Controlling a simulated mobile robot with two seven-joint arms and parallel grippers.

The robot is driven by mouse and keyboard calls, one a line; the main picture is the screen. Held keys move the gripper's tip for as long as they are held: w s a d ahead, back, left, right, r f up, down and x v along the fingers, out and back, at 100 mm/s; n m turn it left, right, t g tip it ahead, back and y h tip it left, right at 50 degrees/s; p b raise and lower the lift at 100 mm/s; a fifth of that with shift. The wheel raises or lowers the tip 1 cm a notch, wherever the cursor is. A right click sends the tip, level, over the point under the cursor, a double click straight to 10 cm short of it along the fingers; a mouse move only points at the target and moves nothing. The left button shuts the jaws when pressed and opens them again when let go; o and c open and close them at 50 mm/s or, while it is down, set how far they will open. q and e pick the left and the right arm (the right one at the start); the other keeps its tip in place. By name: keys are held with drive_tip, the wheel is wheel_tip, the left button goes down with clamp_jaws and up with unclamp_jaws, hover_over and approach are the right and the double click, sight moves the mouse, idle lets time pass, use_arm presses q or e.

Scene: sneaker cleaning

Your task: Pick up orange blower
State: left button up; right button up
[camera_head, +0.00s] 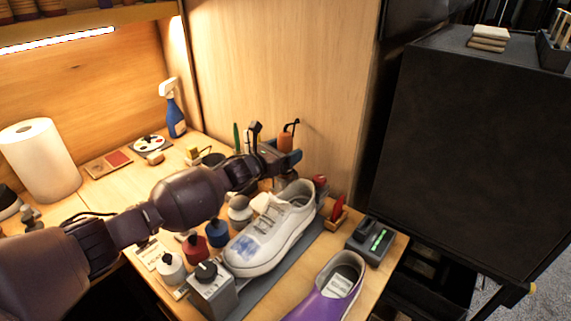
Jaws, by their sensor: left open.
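An orange blower (285,142) with a dark thin top stands at the back of the workbench, by the wooden panel. My left arm reaches in from the left across the bench. My left gripper (275,153) is open at the back of the bench, right by the blower in the picture. It hides the blower's lower part. I cannot tell whether the fingers touch the blower or are around it. My right gripper is not in view.
A white sneaker (275,232) stands on a dark mat below the gripper, with bottles (217,233) left of it. A purple shoe (332,288) is at the front. A blue spray bottle (174,112) and paper roll (40,160) stand at back left. A dark cabinet (470,150) rises at right.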

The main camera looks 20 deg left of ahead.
use_arm(q)
drive_tip(key=c, duration=1.2)
drive_tip(key=shift+r, duration=0.1)
